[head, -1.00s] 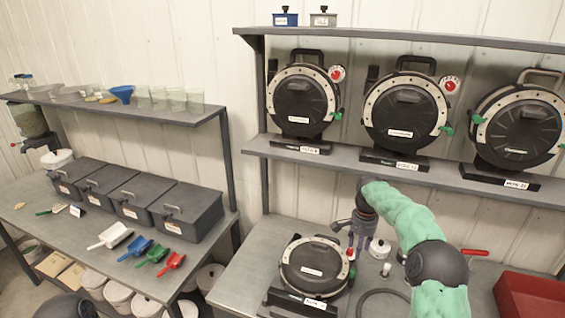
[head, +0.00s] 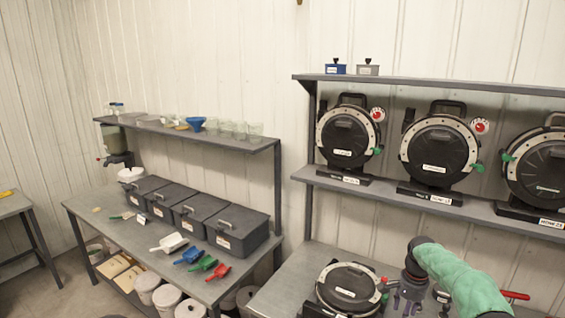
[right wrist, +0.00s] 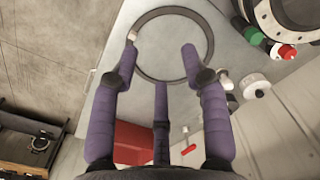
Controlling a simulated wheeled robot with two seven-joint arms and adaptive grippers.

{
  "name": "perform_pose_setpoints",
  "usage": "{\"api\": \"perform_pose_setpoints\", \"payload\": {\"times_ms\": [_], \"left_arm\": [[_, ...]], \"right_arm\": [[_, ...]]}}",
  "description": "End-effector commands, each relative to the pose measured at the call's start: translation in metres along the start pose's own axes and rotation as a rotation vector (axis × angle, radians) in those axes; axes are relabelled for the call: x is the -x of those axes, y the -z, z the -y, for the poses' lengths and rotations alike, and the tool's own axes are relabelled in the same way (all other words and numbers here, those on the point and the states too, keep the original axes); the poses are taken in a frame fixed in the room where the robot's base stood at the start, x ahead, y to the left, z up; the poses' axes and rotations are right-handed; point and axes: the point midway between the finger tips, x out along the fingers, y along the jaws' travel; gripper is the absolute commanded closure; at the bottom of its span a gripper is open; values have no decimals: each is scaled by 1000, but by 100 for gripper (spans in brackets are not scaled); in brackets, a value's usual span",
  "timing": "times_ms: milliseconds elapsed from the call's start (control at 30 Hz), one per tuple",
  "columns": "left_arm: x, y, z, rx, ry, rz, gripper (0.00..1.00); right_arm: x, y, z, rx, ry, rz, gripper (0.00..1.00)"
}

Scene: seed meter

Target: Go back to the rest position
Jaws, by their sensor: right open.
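My right arm, in a green sleeve, comes in from the lower right of the head view. My right gripper (head: 408,296) hangs above the grey bench, just right of the round black seed meter (head: 350,288) there. In the right wrist view its purple fingers (right wrist: 160,60) are spread open with nothing between them. Below them a dark ring (right wrist: 205,28) lies on the bench. My left gripper is not in view.
Several seed meters (head: 438,152) stand on the shelf (head: 390,189) behind. On the left table are grey bins (head: 237,231) and several scoops (head: 170,243). A red tray (right wrist: 132,143) shows in the right wrist view.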

Motion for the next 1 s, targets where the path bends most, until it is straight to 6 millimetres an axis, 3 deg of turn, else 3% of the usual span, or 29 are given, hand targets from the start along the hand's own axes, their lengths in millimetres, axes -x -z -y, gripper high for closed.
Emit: {"api": "perform_pose_setpoints", "payload": {"times_ms": [267, 467, 567, 700, 800, 1000], "left_arm": [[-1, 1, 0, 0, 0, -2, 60], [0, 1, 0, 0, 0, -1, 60], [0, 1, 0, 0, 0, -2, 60], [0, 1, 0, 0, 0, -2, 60], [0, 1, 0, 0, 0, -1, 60], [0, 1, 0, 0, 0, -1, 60]], "right_arm": [[-58, -28, 9, 104, 26, 41, 54], [-116, -65, 13, 209, 65, 83, 54], [-157, -96, 10, 277, 94, 115, 54], [-219, -159, -4, 384, 149, 163, 54], [-255, -206, -21, 448, 188, 187, 54], [-299, -298, -70, 552, 245, 215, 54]]}}
